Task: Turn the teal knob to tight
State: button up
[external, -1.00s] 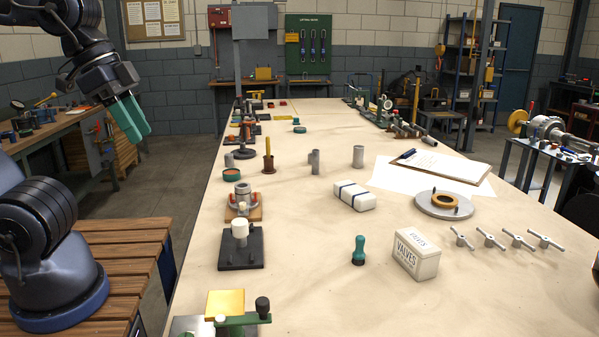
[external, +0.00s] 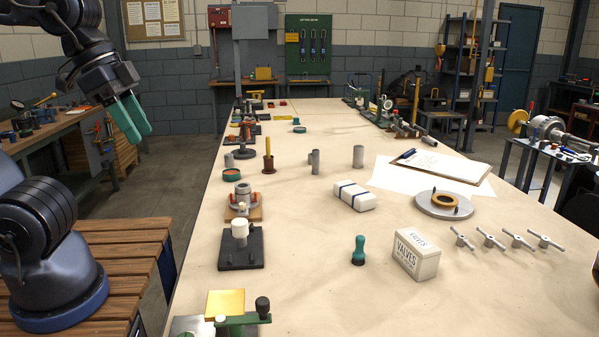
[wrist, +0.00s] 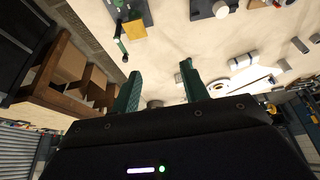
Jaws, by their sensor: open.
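A teal knob-shaped piece (external: 358,250) with a rounded top and narrow waist stands upright on the table, left of the white VALVES box (external: 416,253). I cannot tell whether it is fixed to anything. A low round part with teal on it (external: 230,174) sits further back, and another small teal part (external: 299,129) lies beyond that. My gripper (external: 133,118) has teal fingers and hangs high to the left of the table, far from all of these. In the wrist view my gripper (wrist: 160,82) is open, with nothing between its fingers.
A dark block with a white knob (external: 240,243) and a green clamp with a black knob (external: 243,320) stand along the near left edge. A wrapped white bar (external: 354,196), a round grey plate (external: 420,204) and several T-handles (external: 491,239) lie at right. The near right tabletop is clear.

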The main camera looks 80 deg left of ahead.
jog(key=w+a+f+n+g, duration=0.1)
jog(key=w+a+f+n, duration=0.2)
jog(key=w+a+n, duration=0.75)
jog(key=w+a+f+n+g, duration=0.25)
jog(key=w+a+n, duration=0.5)
jog(key=a, duration=0.65)
jog(key=s+a+f+n+g, duration=0.15)
jog(key=a+f+n, duration=0.45)
jog(key=a+f, duration=0.6)
jog(key=s+a+f+n, duration=0.2)
jog(key=a+f+n, duration=0.55)
jog(key=a, duration=0.95)
jog(key=shift+m, duration=0.45)
jog(key=f, duration=1)
jog(key=shift+w+d+f, duration=0.25)
grip_shut()
